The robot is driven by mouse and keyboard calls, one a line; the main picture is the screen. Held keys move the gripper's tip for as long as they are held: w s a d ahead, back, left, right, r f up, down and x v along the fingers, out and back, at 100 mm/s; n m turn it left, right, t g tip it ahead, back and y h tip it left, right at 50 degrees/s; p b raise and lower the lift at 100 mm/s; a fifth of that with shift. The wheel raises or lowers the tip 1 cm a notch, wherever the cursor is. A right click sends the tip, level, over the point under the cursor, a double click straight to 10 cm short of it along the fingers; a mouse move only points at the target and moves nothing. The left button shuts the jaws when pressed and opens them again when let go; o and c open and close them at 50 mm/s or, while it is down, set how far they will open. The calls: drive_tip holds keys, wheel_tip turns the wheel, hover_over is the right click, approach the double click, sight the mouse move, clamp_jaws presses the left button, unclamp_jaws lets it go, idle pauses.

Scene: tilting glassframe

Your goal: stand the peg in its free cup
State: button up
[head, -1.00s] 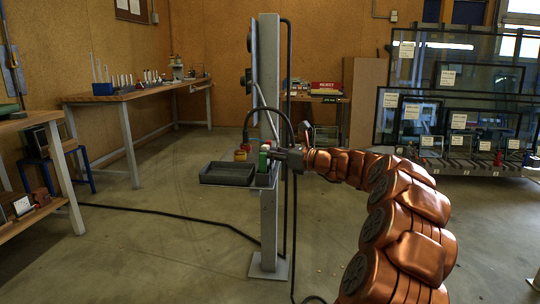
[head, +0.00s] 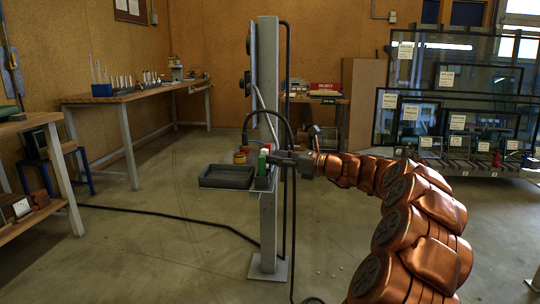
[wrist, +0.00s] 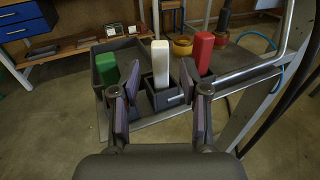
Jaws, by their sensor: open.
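In the wrist view a white peg (wrist: 160,62) stands upright in a dark square cup (wrist: 166,99). A red peg (wrist: 203,50) stands to its right, slightly tilted in the picture, with its lower end in a dark cup partly hidden by my right finger. A green peg (wrist: 132,82) is to the left, partly hidden behind my left finger; its lower end is hard to see. My gripper (wrist: 160,80) is open, its fingers apart on either side of the white peg's line, not visibly touching it. In the head view my gripper (head: 279,160) is beside the green peg (head: 262,163).
An empty-looking dark tray (head: 226,177) sits left of the cups on the post's shelf. A grey upright post (head: 268,215) and black cables are close by. Yellow round containers (wrist: 182,46) stand behind the pegs. A workbench (head: 135,95) is at the back left.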

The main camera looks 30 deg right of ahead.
drive_tip(key=p+v, duration=0.2)
drive_tip(key=v, duration=0.6)
drive_tip(key=shift+s+d, duration=0.2)
drive_tip(key=shift+s, duration=0.2)
drive_tip(key=s+a+f+n+g+y, duration=0.1)
drive_tip(key=s+a+f+n+g, duration=0.2)
drive_tip(key=a, duration=0.8)
drive_tip(key=a+f+n+g+y, duration=0.15)
drive_tip(key=a+n+g, duration=0.35)
drive_tip(key=a, duration=0.5)
drive_tip(key=s+a+f+n+g+y, duration=0.15)
drive_tip(key=a+n, duration=0.35)
drive_tip(key=a, duration=0.6)
drive_tip(key=s+a+f+n+g+h, duration=0.4)
drive_tip(key=s+a+f+n+g, duration=0.35)
drive_tip(key=s, duration=0.45)
drive_tip(key=s+d+f+n+h, duration=0.1)
drive_tip(key=s+f+n+h, duration=0.1)
drive_tip(key=s, duration=0.5)
drive_tip(key=s+d+f+n+g+h, duration=0.1)
drive_tip(key=s+d+f+n+h, duration=0.1)
drive_tip(key=s+n, duration=0.3)
drive_tip(key=s+d+f+n+g+h, duration=0.1)
drive_tip(key=s+d+f+n+h, duration=0.1)
drive_tip(key=s, duration=0.7)
wheel_tip(320, 180, down, 2)
drive_tip(key=shift+f+n+h, duration=0.2)
drive_tip(key=shift+n+h, duration=0.45)
drive_tip(key=shift+h, duration=0.35)
drive_tip(key=shift+r, duration=0.1)
